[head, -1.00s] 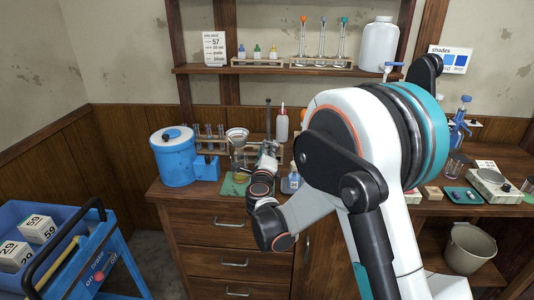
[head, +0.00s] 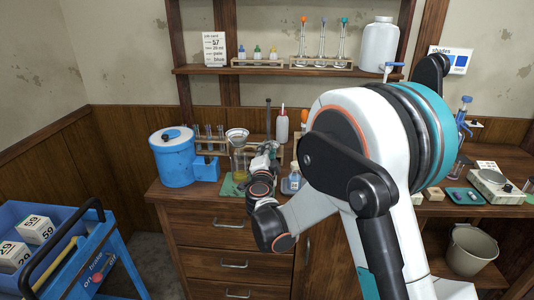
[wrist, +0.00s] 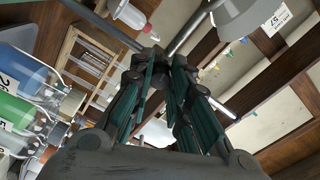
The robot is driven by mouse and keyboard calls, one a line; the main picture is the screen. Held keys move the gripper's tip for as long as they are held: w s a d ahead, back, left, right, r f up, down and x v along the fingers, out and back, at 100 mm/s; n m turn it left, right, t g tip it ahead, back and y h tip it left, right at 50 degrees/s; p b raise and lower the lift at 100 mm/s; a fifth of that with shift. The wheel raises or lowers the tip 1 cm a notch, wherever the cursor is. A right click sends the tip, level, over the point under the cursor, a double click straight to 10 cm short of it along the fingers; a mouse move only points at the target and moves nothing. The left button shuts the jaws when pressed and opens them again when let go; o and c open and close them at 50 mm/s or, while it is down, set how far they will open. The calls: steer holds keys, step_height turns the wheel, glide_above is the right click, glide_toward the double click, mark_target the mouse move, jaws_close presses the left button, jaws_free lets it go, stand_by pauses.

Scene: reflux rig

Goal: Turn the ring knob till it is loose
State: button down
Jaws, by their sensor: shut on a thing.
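My gripper (head: 264,157) is at the reflux stand on the left bench, beside the glass funnel (head: 237,134) and the flask of yellow liquid (head: 240,172). The upright stand rod (head: 268,118) rises just behind it. In the wrist view the fingers (wrist: 166,58) come close together at their tips, where the metal rods (wrist: 190,34) meet. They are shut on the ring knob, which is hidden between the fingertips. Whether the knob is loose cannot be seen. A grey cone-shaped piece (wrist: 242,14) is close by at the upper right.
A blue tank (head: 173,158) and a vial rack (head: 211,146) are to the left. Blue and green labelled vessels (wrist: 25,85) crowd the wrist view's left.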

steer(key=shift+n, duration=0.7)
steer(key=c, duration=1.5)
jaws_free()
steer(key=shift+a, duration=0.1)
steer(key=s, duration=1.2)
steer(key=shift+a, duration=0.15)
